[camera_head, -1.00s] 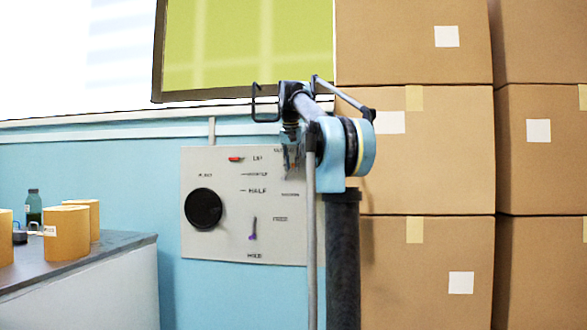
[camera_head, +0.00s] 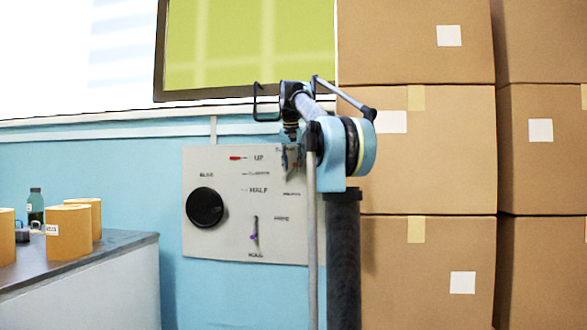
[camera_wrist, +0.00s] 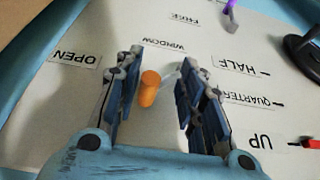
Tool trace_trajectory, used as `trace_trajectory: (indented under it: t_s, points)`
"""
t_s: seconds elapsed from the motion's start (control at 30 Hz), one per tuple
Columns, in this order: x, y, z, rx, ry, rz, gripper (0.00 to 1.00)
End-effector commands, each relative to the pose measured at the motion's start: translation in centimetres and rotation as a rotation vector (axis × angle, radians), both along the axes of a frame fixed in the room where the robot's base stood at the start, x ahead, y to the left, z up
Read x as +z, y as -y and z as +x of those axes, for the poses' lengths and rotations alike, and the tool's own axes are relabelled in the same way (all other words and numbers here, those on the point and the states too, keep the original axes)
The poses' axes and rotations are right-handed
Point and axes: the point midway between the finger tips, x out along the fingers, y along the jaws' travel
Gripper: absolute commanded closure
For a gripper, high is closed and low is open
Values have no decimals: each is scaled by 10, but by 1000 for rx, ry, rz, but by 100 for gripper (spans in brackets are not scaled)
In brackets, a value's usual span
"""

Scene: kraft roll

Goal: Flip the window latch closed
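The window latch shows in the wrist view as a short orange knob (camera_wrist: 150,88) on the pale panel (camera_wrist: 60,110), below the WINDOW label (camera_wrist: 163,46). A thin pale piece lies just right of the knob. The OPEN label (camera_wrist: 74,53) is to its left. My gripper (camera_wrist: 161,57) is open, one dark finger on each side of the knob. The knob is nearer the left finger, and I cannot tell if they touch.
The panel (camera_head: 225,180) also carries a black round knob (camera_head: 205,207), a red slider (camera_head: 237,158) by UP and a purple lever (camera_head: 253,237). Stacked cardboard boxes (camera_head: 440,150) stand at right. A counter (camera_head: 110,245) with tan rolls (camera_head: 68,232) is at left.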

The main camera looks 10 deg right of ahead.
Motion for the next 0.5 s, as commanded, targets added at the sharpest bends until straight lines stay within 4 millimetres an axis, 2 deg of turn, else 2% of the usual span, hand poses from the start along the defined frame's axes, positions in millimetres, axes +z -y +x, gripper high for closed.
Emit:
trace_trajectory:
  t_s: [0.27, 0.5]
  points:
    - [10, 2, -3, -3, 1, -2, 64]
    - [44, -2, -17, -3, 1, -1, 64]
